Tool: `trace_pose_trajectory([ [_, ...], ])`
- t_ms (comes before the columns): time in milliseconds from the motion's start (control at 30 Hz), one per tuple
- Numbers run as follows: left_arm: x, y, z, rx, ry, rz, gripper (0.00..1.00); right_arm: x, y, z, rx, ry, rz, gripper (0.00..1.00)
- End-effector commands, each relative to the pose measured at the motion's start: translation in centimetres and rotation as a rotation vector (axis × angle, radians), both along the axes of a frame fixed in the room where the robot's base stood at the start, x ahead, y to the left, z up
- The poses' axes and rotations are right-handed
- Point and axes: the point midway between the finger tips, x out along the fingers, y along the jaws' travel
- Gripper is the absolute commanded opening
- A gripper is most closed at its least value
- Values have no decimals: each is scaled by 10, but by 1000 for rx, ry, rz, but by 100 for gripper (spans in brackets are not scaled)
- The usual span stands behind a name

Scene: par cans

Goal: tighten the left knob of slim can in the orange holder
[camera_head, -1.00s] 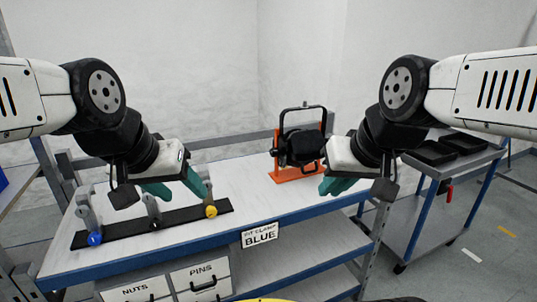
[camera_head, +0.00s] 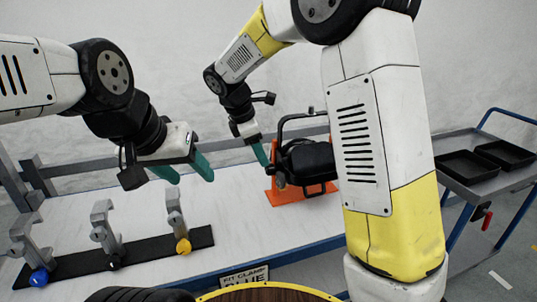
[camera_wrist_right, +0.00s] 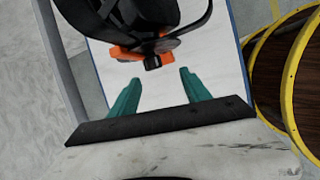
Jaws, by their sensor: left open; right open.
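The slim black can (camera_head: 308,160) hangs in a black yoke in the orange holder (camera_head: 290,197) on the bench. A small knob-like part (camera_head: 281,180) shows low on its left side. My right gripper (camera_head: 262,153) is open and empty, just left of the can, with a gap I cannot measure. In the right wrist view its teal fingers (camera_wrist_right: 160,88) are apart, pointing toward the can (camera_wrist_right: 150,14), the orange holder (camera_wrist_right: 124,53) and a small black knob-like end (camera_wrist_right: 152,62). My left gripper (camera_head: 188,170) is open and empty above the bench, left of the can.
A black strip (camera_head: 145,250) with several grey clamps with coloured knobs lies at the bench's front left. A grey cart (camera_head: 462,180) with black trays stands right. A label plate (camera_head: 245,277) is on the bench's front edge. The bench middle (camera_head: 245,215) is clear.

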Motion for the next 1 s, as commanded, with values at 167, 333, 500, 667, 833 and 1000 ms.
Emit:
trace_pose_trajectory([
  [167,0,0,0,0,0,0,56,8,10,-12,-48,14,64,56],
  [333,0,0,0,0,-1,0,56,13,2,-33,-51,15,63,56],
  [500,0,0,0,0,0,0,56,20,-7,-58,-49,14,62,56],
  [667,0,0,0,0,0,0,56,25,-13,-74,-46,12,62,56],
  [833,0,0,0,0,0,0,56,27,-14,-79,-45,11,61,56],
  [1000,0,0,0,0,0,0,56,27,-14,-79,-45,11,61,56],
])
